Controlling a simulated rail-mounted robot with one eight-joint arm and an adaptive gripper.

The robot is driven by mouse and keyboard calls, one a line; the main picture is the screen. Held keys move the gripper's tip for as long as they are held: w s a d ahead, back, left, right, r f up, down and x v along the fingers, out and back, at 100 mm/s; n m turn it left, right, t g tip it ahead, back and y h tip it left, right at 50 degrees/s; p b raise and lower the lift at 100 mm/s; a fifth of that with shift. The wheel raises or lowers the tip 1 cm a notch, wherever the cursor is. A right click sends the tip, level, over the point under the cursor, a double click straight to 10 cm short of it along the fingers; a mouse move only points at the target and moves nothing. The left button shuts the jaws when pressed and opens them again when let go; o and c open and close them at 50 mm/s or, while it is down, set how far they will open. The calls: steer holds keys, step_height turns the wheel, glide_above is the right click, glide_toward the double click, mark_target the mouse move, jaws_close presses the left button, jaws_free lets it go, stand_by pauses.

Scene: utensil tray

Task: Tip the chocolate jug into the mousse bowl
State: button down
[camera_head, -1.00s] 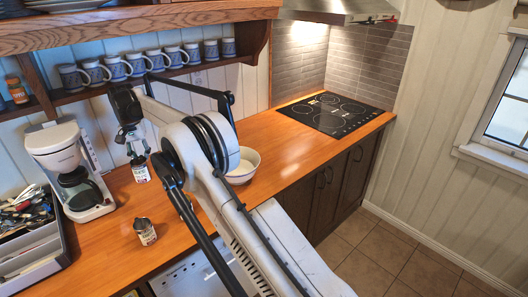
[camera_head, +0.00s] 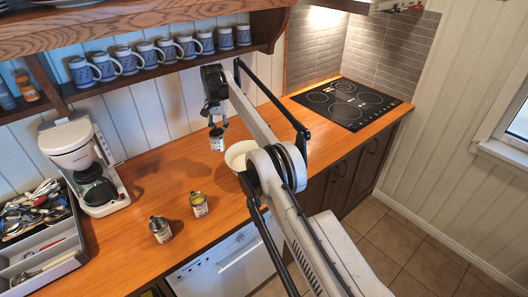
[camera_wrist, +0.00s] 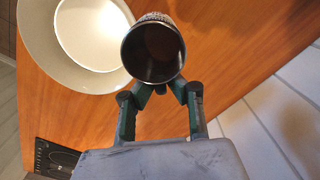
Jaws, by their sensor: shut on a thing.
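The held jug (camera_head: 217,141) is a small metal can with a printed label. It hangs below my gripper (camera_head: 215,115), just left of the white bowl (camera_head: 234,157). In the wrist view the jug (camera_wrist: 153,52) shows its round open mouth and a dark inside, and my gripper (camera_wrist: 160,88) is shut on its near side. The bowl (camera_wrist: 35,60) is beside it at the upper left, pale inside; the jug's mouth overlaps its edge in this view. The jug looks about upright. My arm hides part of the bowl in the head view.
Two similar cans, one grey (camera_head: 160,230) and one yellowish (camera_head: 199,205), stand on the wooden counter (camera_head: 150,185). A coffee maker (camera_head: 85,165) and a cutlery tray (camera_head: 38,279) are at left. Several mugs (camera_head: 130,60) line the shelf above. The hob (camera_head: 345,103) is at right.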

steer(key=shift+b, duration=0.55)
steer(key=d+y+b, duration=0.1)
steer(key=b, duration=0.3)
steer(key=shift+d+f, duration=0.1)
steer(key=shift+f, duration=0.05)
steer(key=d+y+b, duration=0.1)
steer(key=d+y, duration=0.1)
steer(key=y, duration=0.1)
steer(key=d+y+b, duration=0.1)
steer(key=y, duration=0.1)
steer(key=d+t+y+b, duration=0.1)
steer(key=d+y, duration=0.1)
steer(key=y, duration=0.1)
steer(key=shift+s+d+f+y+b, duration=0.25)
steer(key=shift+s+d+y+b, duration=0.05)
steer(key=shift+s+d, duration=0.1)
steer(key=shift+f+y+b, duration=0.4)
steer(key=shift+y+b, duration=0.3)
steer(key=shift+b, duration=0.5)
steer(key=shift+d+r+t+y+b, duration=0.15)
steer(key=shift+r+t+y+b, duration=0.15)
steer(key=shift+y+b, duration=0.75)
steer(key=shift+d+f+y+b, duration=0.15)
steer(key=shift+f+y+b, duration=0.45)
steer(key=shift+b, duration=1.25)
